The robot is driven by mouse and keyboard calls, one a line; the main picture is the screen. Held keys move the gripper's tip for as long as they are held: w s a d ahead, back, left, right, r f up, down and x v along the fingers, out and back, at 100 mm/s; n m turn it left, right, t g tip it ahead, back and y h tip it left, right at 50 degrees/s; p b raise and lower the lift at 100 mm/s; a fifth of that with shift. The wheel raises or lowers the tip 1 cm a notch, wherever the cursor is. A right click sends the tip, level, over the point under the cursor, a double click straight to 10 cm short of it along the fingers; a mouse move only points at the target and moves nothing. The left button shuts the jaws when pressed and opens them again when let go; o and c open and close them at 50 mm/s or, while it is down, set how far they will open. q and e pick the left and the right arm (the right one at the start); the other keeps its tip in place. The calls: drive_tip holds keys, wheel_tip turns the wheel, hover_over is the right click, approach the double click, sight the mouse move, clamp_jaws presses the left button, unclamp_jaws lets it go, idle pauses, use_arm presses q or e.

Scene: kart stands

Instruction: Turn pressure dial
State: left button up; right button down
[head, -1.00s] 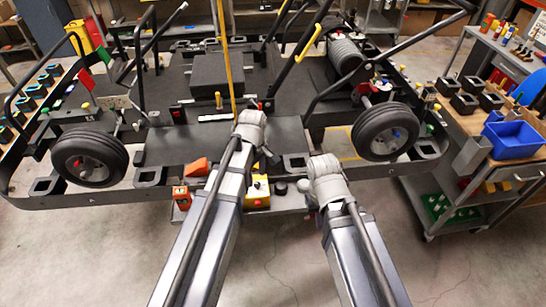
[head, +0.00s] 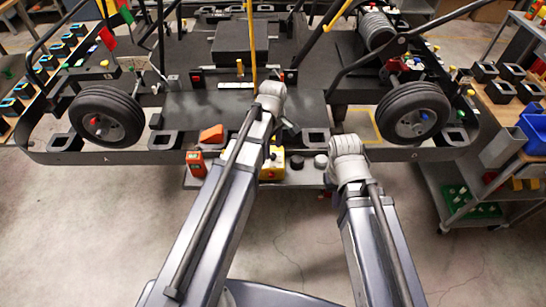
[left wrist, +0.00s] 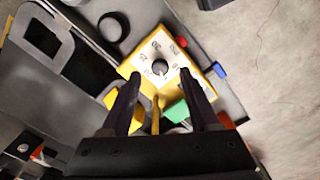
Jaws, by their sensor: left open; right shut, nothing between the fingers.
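The pressure dial is a yellow box (head: 271,172) on the low front shelf of the kart stand, partly behind my left arm in the head view. In the left wrist view the dial's white face (left wrist: 172,58) carries dark markings and a round dark knob (left wrist: 160,68). My left gripper (left wrist: 161,74) is open, with one dark finger on each side of the knob in the picture. I cannot tell whether the fingers touch it. My right arm (head: 347,150) ends to the right of the box; its fingers are hidden.
An orange-red device (head: 195,163) stands left of the dial box and dark round pieces (head: 297,162) stand to its right. The kart frame with two wheels (head: 105,117) lies behind. A cart with a blue bin (head: 535,128) is at the right. The floor in front is clear.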

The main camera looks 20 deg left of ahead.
sight(273, 157)
use_arm(q)
drive_tip(key=shift+f+b, duration=0.85)
drive_tip(key=shift+f, duration=0.5)
use_arm(e)
wheel_tip(273, 157, down, 3)
drive_tip(key=shift+r, duration=0.2)
use_arm(q)
drive_tip(key=shift+c, duration=0.3)
clamp_jaws()
